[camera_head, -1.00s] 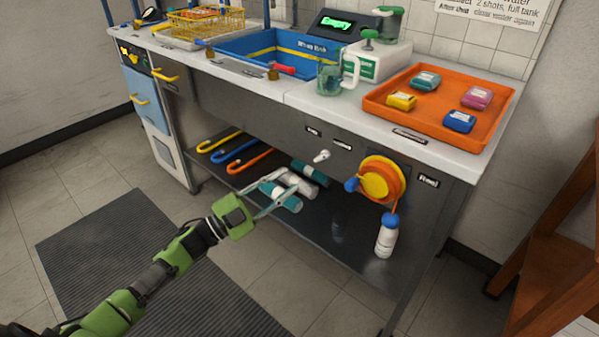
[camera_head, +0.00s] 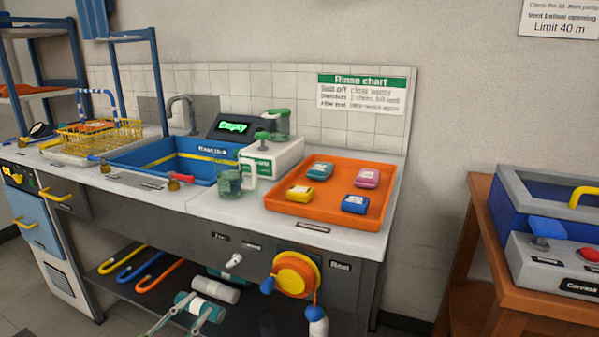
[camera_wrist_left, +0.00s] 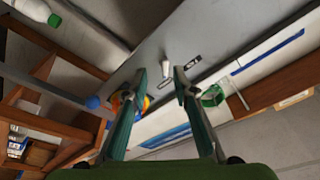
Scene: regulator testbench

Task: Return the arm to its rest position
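My left gripper (camera_head: 182,318) shows at the bottom edge of the head view, in front of the bench's lower shelf. Its two fingers are spread apart. In the left wrist view the gripper (camera_wrist_left: 160,76) is open with nothing between its fingertips. Its fingers point toward the bench's dark front panel (camera_wrist_left: 185,45). Most of my left arm is below the head view. My right gripper is in neither view.
The bench carries a blue sink (camera_head: 190,157), a green-tinted jug (camera_head: 229,184) and an orange tray (camera_head: 284,206) with several coloured blocks. Below are an orange-yellow reel (camera_head: 296,274), a white bottle (camera_head: 317,325) and a white roll (camera_head: 215,290). A wooden table (camera_head: 482,262) stands right.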

